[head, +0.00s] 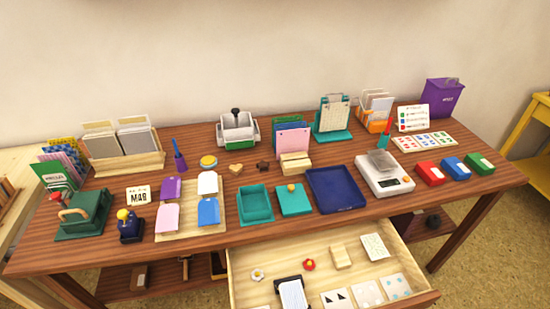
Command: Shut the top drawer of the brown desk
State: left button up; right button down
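The brown desk (112,247) spans the view from left to right, its top crowded with stamping things. Its top drawer (310,241) is pulled out toward me below the desk's front edge, right of the middle. The drawer is pale wood and its lower part runs out of the picture. Inside it lie a red round knob-like piece (309,264), a small white and yellow piece (258,274), a wooden block (341,257), a black-framed pad (291,292) and several pale patterned cards (369,293). Neither of my grippers is in view.
Near the desk's front edge stand a navy tray (335,190), a teal open box (255,204), a white scale (384,176) and a dark blue stamper (130,227). A lower shelf (150,277) shows under the desk. A yellow stand (530,130) is at the right.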

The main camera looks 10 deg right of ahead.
aim_at(345, 276)
jog(key=k+z, duration=0.15)
jog(key=z, duration=0.3)
jog(key=k+l+z, duration=0.15)
jog(key=z, duration=0.35)
